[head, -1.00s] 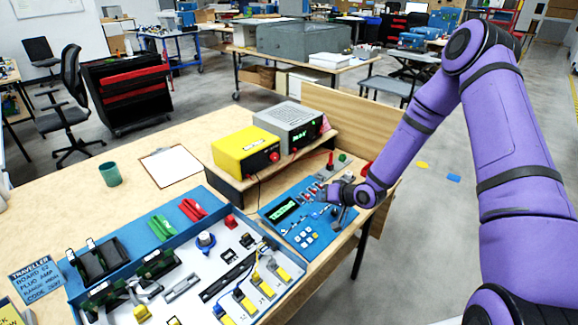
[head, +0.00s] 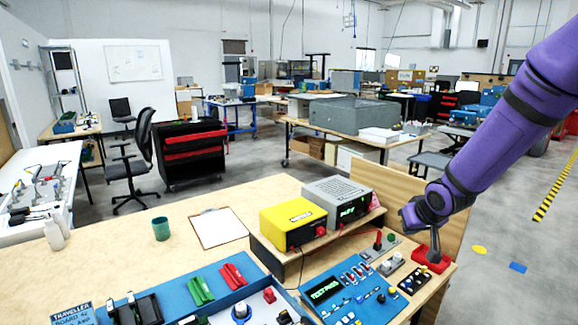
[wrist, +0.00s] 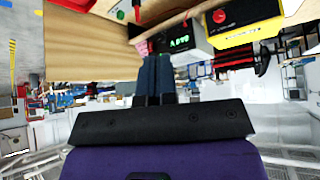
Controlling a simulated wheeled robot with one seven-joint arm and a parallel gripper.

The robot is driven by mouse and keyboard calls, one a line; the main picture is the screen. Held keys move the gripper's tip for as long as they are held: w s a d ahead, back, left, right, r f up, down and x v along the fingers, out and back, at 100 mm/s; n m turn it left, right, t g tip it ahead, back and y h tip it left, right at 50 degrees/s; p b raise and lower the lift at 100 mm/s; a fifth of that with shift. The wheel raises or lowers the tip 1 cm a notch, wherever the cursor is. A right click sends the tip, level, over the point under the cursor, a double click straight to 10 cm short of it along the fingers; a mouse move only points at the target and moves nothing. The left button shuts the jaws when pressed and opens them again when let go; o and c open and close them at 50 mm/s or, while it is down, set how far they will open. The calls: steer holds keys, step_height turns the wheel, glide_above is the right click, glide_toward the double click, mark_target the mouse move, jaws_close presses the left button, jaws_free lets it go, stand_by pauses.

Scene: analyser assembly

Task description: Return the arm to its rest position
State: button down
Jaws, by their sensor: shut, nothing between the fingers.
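My purple arm comes in from the upper right of the head view. Whether the fingertips touch the red block cannot be told.
A yellow box (head: 293,222) and a grey box with a green display (head: 338,199) stand on a wooden riser. A wooden panel (head: 385,195) rises behind my gripper.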

steer(key=s+d+r+h, duration=0.1)
steer(key=s+r+h, duration=0.1)
steer(key=s+r, duration=1.25)
steer(key=s+r+g, duration=0.1)
steer(key=s+r, duration=0.1)
steer(key=s, duration=0.7)
steer(key=s+a+r+m+g+y, duration=0.1)
steer(key=s+r, duration=0.2)
steer(key=s, duration=0.6)
steer(key=shift+a+r, duration=0.3)
steer(key=shift+r, duration=0.05)
